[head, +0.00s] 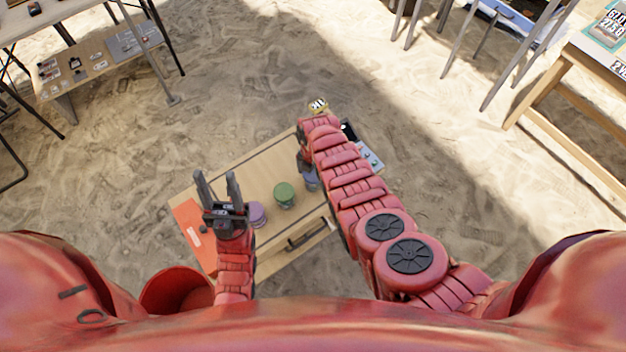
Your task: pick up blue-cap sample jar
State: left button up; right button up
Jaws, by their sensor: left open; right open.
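A jar with a bluish-purple lid (311,181) stands on the small wooden table, partly hidden by my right arm; it looks like the blue-cap jar, though its colour is hard to tell. A green-lidded jar (285,193) stands to its left. A purple-lidded jar (257,212) stands further left, close beside my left gripper. My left gripper (217,178) is open and empty over the table's left part, fingers pointing away from me. My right gripper (304,163) is mostly hidden by its own arm, just beyond the bluish-purple-lidded jar; I cannot tell whether they touch.
The small table (245,172) has bare wood beyond the jars. A red mat (192,232) covers its left end. Other tables stand far off on open sand.

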jog(key=shift+f, duration=0.2)
jog(key=c, duration=1.3)
